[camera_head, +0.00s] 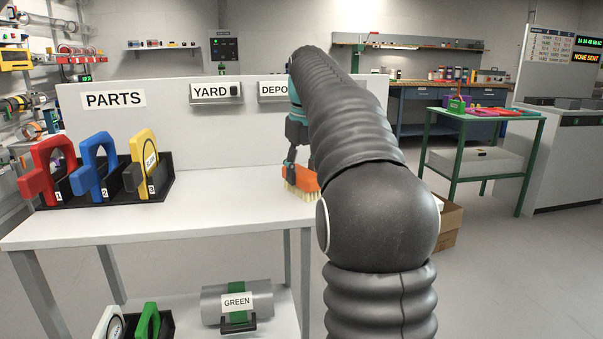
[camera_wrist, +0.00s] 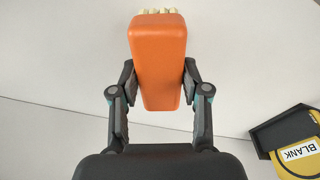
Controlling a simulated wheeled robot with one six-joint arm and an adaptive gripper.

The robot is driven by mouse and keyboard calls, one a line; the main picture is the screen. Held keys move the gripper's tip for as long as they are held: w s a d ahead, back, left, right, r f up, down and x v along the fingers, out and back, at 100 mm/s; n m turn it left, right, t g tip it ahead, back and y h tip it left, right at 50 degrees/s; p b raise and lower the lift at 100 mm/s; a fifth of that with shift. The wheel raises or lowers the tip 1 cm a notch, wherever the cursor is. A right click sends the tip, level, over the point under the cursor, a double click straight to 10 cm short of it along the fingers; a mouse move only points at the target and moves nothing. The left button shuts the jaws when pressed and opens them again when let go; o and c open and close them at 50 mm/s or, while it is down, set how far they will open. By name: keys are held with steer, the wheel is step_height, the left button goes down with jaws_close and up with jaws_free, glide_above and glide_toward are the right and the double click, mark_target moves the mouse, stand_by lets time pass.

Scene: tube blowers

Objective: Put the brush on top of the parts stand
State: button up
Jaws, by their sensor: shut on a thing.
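The brush is an orange block with pale bristles (camera_head: 300,182); in the wrist view its orange back (camera_wrist: 158,60) fills the space between my fingers. My gripper (camera_head: 292,160) is shut on the brush, with the bristles pointing down in the head view. The parts stand, a white table with a back panel labelled PARTS (camera_head: 220,210), lies under the brush. The brush is at the right part of the tabletop. I cannot tell whether the bristles touch the top. My arm hides the right end of the stand.
A black rack (camera_head: 120,196) with red, blue and yellow numbered handles stands on the left of the tabletop. A grey GREEN cylinder (camera_head: 237,303) lies on the lower shelf. The tabletop between rack and brush is clear. A green-framed table (camera_head: 485,125) stands to the right.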

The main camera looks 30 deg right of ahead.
mark_target(303, 173)
steer(key=o, duration=1)
steer(key=shift+f, duration=0.1)
steer(key=r, duration=0.4)
steer(key=r+p, duration=0.1)
steer(key=r, duration=0.2)
steer(key=shift+s, duration=0.35)
steer(key=shift+r, duration=0.25)
steer(key=shift+s+a, duration=0.3)
steer(key=s+a+f+t, duration=0.1)
steer(key=s+a+f, duration=0.4)
steer(key=s+f, duration=0.3)
steer(key=s+a+f+t, duration=0.1)
steer(key=s+a+f, duration=0.4)
steer(key=s+f, duration=0.3)
steer(key=s+a+f+m+t, duration=0.1)
steer(key=s+a+f+t, duration=0.1)
steer(key=s+a+f, duration=0.4)
steer(key=shift+s+f, duration=0.7)
steer(key=shift+s, duration=0.3)
steer(key=shift+s+f, duration=0.65)
steer(key=shift+s, duration=0.35)
